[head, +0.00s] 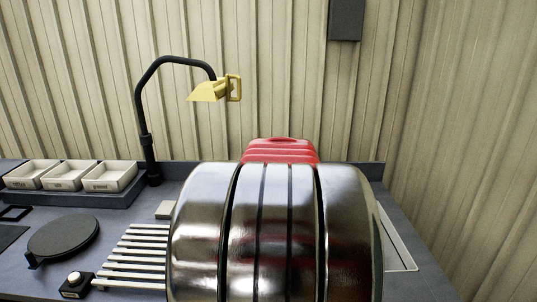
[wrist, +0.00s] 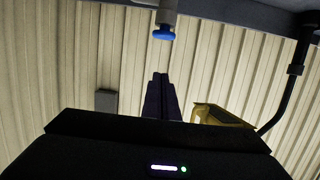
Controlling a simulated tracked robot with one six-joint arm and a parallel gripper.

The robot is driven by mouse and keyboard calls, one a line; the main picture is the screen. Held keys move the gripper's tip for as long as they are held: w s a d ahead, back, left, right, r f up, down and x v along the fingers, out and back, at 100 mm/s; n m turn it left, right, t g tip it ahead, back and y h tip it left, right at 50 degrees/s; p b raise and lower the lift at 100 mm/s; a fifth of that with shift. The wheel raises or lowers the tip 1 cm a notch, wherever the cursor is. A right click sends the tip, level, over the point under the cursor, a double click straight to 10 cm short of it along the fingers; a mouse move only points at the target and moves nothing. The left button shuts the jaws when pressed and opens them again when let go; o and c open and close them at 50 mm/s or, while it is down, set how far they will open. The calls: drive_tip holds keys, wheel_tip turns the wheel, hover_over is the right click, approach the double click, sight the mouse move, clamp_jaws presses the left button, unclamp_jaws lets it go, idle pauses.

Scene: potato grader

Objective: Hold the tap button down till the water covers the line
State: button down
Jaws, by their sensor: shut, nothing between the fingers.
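In the wrist view, which looks upside down, my gripper (wrist: 160,82) shows as two dark fingers close together, with nothing between them. A blue round cap (wrist: 164,33) on a grey post stands past the fingertips, apart from them; it may be the tap button, but I cannot be sure. In the head view I cannot make out my gripper, the tap or this cap. No water and no line show in either view.
A yellow lamp (head: 208,91) hangs on a black bent post. White trays (head: 110,176), a black round plate (head: 63,236) and a small box with a white button (head: 74,280) lie left.

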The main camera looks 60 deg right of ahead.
drive_tip(key=w+d+f, duration=0.4)
drive_tip(key=d+f, duration=0.2)
drive_tip(key=d, duration=0.2)
drive_tip(key=shift+w+d+f, duration=0.2)
drive_tip(key=shift+d, duration=0.1)
idle(0.6)
